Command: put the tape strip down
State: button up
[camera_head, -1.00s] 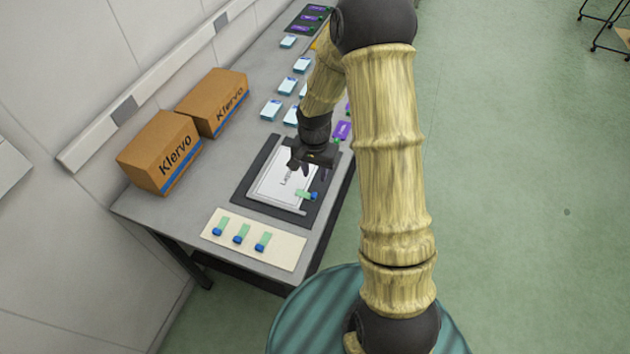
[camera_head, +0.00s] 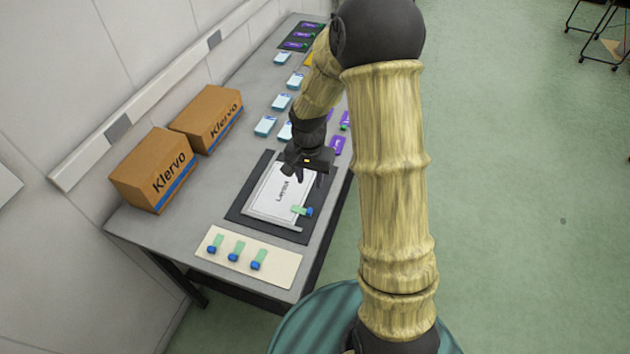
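A green tape strip with a blue end (camera_head: 301,211) lies across the lower right edge of the white Layout sheet (camera_head: 262,202), which rests on a dark board (camera_head: 238,213). My gripper (camera_head: 309,180) is above the upper right part of the sheet, apart from the strip. Its two dark fingers look spread, with nothing visible between them. Three more green strips with blue ends, at the left (camera_head: 214,244), middle (camera_head: 236,251) and right (camera_head: 259,259), lie on a cream card (camera_head: 282,270) in front of the board.
Two brown Klervo boxes, a nearer one (camera_head: 150,172) and a farther one (camera_head: 207,118), stand along the wall side. Several pale blue cards (camera_head: 265,126) and purple cards (camera_head: 338,145) lie beyond the board. The grey table (camera_head: 185,225) is clear between boxes and board.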

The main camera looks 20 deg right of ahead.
jog(key=s+r+n+t, duration=0.1)
jog(key=s+r+n, duration=0.2)
jog(key=s, duration=0.4)
jog(key=s+r+n+t, duration=0.1)
jog(key=s+r+n, duration=0.3)
jog(key=s+r, duration=0.2)
jog(key=shift+s+r+t, duration=0.3)
jog(key=shift+s, duration=0.3)
